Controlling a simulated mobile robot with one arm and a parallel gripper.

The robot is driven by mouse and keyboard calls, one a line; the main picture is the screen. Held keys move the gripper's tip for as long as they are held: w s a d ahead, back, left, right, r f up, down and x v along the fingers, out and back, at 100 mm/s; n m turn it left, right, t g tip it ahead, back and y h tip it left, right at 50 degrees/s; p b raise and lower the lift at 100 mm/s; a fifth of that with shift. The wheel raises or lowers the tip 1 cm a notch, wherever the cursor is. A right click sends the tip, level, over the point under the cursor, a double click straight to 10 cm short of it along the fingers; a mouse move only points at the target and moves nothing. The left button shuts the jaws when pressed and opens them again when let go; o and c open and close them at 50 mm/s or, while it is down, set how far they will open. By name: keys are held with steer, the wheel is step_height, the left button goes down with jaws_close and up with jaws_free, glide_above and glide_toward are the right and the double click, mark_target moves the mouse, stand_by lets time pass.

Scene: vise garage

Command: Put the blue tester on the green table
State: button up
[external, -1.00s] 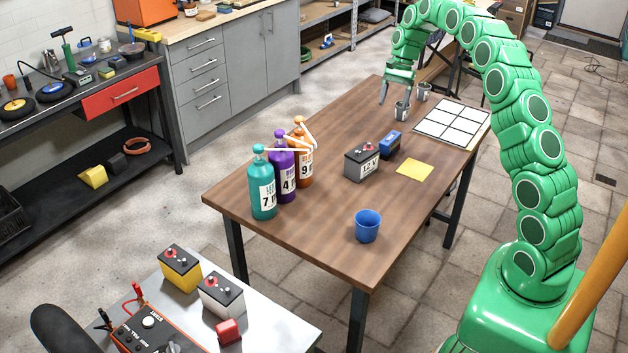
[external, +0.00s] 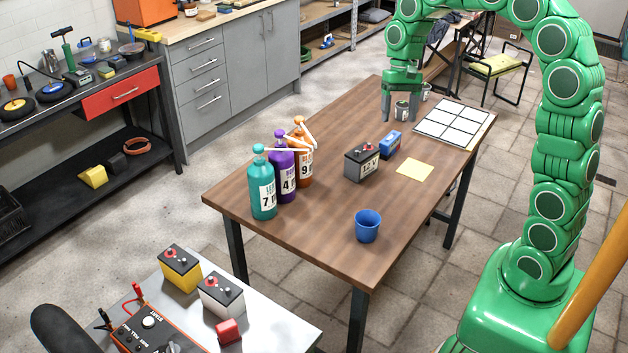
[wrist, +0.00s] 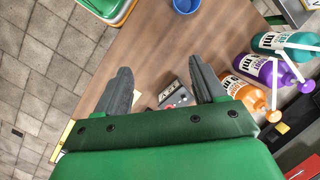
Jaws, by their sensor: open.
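A small blue box-shaped device (external: 390,145), which looks like the blue tester, sits on the brown wooden table (external: 330,240), just behind a grey battery (external: 362,162). My gripper (external: 400,118) is open and empty above the table, a little behind and above the blue device. In the wrist view my gripper's fingers (wrist: 165,85) are apart, with the grey battery (wrist: 172,95) showing between them. The blue device cannot be made out there. No table with a green top can be made out.
A metal cup (external: 402,109) stands behind my fingers. A white grid board (external: 452,122) and a yellow sheet (external: 415,169) lie to the right. Three bottles (external: 281,172) stand at left, and a blue cup (external: 367,226) at the front.

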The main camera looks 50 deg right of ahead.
steer(key=s+a+f+n+h, duration=0.1)
steer(key=s+a+n, duration=0.1)
steer(key=s, duration=0.8)
steer(key=s+a+n+h, duration=0.1)
steer(key=s+a+n, duration=0.2)
steer(key=s, duration=0.6)
steer(key=s+a+f+n+h, duration=0.1)
steer(key=s+a+n, duration=0.2)
steer(key=s, duration=0.7)
steer(key=shift+s+a+f, duration=0.3)
steer(key=shift+a+f, duration=0.05)
steer(key=shift+a, duration=0.8)
